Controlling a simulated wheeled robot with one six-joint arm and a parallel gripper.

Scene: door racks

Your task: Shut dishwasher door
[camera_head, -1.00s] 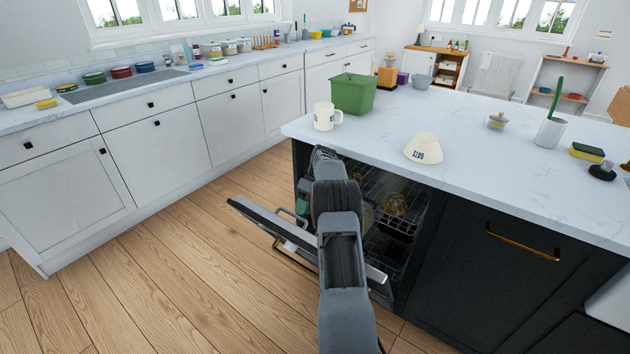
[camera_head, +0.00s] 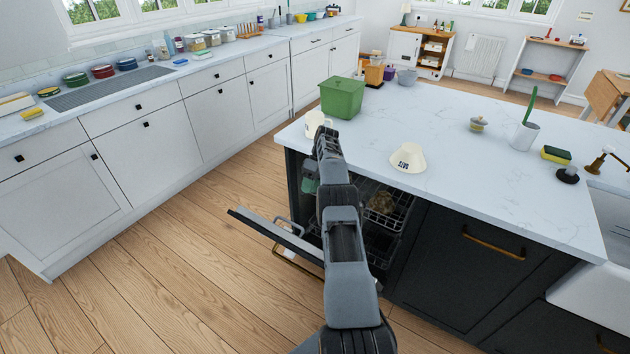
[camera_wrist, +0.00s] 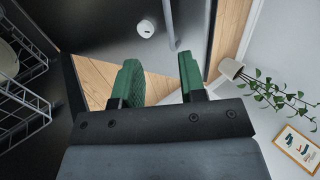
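The dishwasher door (camera_head: 272,231) hangs partly open, tilted outward and down from the dark island, left of my arm. Its inner face (camera_wrist: 110,25) fills the top of the wrist view. The dishwasher rack (camera_head: 402,213) shows inside the opening and at the left of the wrist view (camera_wrist: 22,95). My gripper (camera_wrist: 160,82) has two green fingertips standing apart with nothing between them. It is close to the door's inner side; contact cannot be told. In the head view, my arm hides most of the gripper and part of the door.
Wooden floor (camera_head: 190,270) lies clear between the island and the white cabinets (camera_head: 150,150).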

